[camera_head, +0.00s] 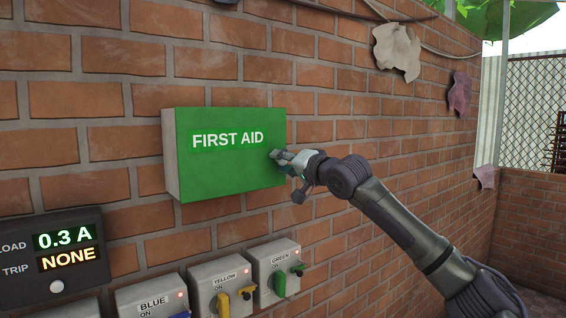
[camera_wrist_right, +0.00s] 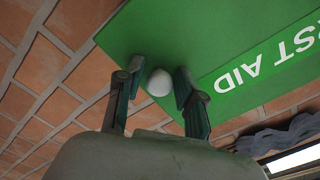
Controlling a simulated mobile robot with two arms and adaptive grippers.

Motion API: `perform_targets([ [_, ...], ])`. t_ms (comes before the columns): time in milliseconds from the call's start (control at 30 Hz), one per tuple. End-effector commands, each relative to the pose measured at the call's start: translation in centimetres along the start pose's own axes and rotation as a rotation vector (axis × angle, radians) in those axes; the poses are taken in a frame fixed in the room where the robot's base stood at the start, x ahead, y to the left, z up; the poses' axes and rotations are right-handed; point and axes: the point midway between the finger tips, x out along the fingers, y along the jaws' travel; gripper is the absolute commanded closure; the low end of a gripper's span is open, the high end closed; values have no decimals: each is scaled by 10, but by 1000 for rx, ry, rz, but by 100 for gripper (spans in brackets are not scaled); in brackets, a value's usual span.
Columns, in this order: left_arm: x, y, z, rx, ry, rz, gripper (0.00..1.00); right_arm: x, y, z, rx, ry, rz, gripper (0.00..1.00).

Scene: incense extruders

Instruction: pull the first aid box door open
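The first aid box (camera_head: 172,158) is mounted on the brick wall, with pale grey sides and a green door (camera_head: 225,177) lettered FIRST AID. The door looks closed against the box. My right gripper (camera_head: 281,158) is at the door's right edge, about mid-height. In the right wrist view a white round knob (camera_wrist_right: 158,82) on the green door sits between the two fingers of my right gripper (camera_wrist_right: 160,80). The fingers are apart, with what look like narrow gaps beside the knob. In the head view the gripper hides the knob. My left gripper is not in view.
Below the box are switch boxes labelled BLUE (camera_head: 150,296), YELLOW (camera_head: 222,283) and GREEN (camera_head: 273,267). A dark display panel (camera_head: 52,250) is at lower left. Torn scraps (camera_head: 397,50) hang on the wall at right. The space before the door looks clear.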

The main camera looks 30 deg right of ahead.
Motion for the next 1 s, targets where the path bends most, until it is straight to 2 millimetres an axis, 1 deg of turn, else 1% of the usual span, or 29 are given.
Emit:
perform_targets([
  [33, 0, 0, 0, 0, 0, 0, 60, 0, 0, 0, 0, 0, 0, 76],
  [167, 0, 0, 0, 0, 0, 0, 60, 0, 0, 0, 0, 0, 0, 98],
  [200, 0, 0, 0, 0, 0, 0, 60, 0, 0, 0, 0, 0, 0, 100],
  [500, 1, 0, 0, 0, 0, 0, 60, 0, 0, 0, 0, 1, 2, 100],
  [667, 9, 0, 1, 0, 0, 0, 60, -5, 2, 4, 0, 16, 12, 100],
  [767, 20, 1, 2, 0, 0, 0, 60, -12, 2, 7, -1, 40, 28, 100],
  [867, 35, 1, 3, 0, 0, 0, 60, -22, 0, 12, 0, 77, 52, 100],
  [1000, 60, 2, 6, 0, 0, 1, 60, -38, -6, 23, 2, 145, 99, 100],
])
